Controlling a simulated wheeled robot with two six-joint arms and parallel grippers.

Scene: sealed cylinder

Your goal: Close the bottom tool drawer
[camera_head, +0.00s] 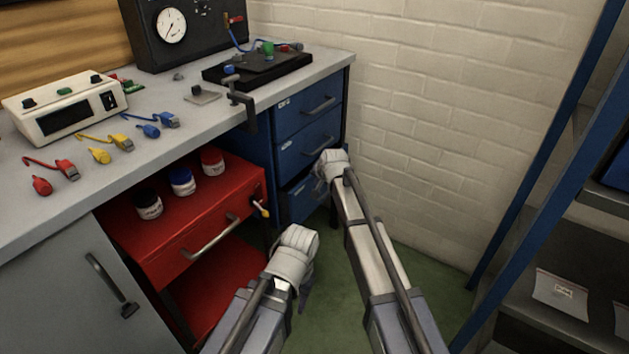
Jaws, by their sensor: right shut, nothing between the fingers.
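The blue drawer unit (277,147) stands under the right end of the workbench. Its bottom drawer (302,204) is the lowest blue front, partly hidden by my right wrist; how far it stands out is hard to tell. My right gripper (318,178) is at the right part of this drawer, shut and empty; its fingertips are mostly hidden behind the wrist, so I cannot tell whether they touch it. My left gripper (306,290) is lower, over the green floor in front of the red cart, pointing down. Its fingers are mostly hidden and its opening cannot be seen.
A red cart (150,250) with a handle and several jars stands left of the drawers. The workbench (160,150) above carries meters, leads and a clamp. A white brick wall (420,130) is at the right. A blue-framed shelf (545,150) stands far right. Green floor lies between.

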